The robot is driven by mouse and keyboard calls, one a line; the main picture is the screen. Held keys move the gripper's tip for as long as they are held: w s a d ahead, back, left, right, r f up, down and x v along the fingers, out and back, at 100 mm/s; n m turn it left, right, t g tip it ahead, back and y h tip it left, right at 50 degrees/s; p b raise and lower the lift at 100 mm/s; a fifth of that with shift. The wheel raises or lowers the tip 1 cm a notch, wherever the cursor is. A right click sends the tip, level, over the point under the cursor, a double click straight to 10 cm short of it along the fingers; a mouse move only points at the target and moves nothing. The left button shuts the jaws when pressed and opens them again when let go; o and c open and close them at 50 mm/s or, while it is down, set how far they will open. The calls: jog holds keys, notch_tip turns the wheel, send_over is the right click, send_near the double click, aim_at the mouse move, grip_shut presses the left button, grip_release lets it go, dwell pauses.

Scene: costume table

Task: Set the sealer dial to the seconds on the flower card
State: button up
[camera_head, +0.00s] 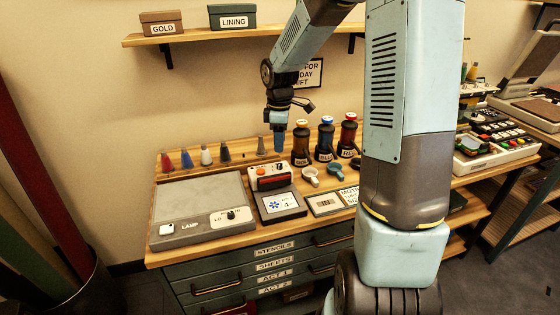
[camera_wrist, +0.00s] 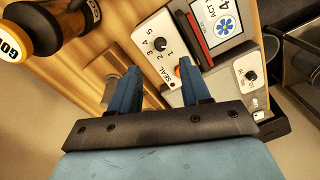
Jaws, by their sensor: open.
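The sealer (camera_head: 270,176) is a pale box with an orange-red front part on the bench. In the wrist view its white face (camera_wrist: 150,62) bears the word SEAL, numerals around a round black dial (camera_wrist: 160,43), and an orange button (camera_wrist: 177,72). Which numeral the dial points to is too small to tell. The flower card (camera_head: 281,203) lies in front of the sealer; the wrist view shows its blue flower (camera_wrist: 222,26) and what looks like a 4. My gripper (camera_head: 279,151) is open and empty above the bench behind the sealer; its blue fingers (camera_wrist: 158,66) are apart, not touching the dial.
Dark bottles (camera_head: 326,140) with coloured caps stand right of my gripper. Coloured cones (camera_head: 206,155) line the back left. A grey lamp panel (camera_head: 197,205) with its own knob (camera_head: 231,215) lies left. Small scoops (camera_head: 310,176) lie right of the sealer.

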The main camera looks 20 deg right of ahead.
aim_at(280, 164)
notch_tip(280, 164, down, 8)
dwell(0.4)
grip_shut()
dwell(0.4)
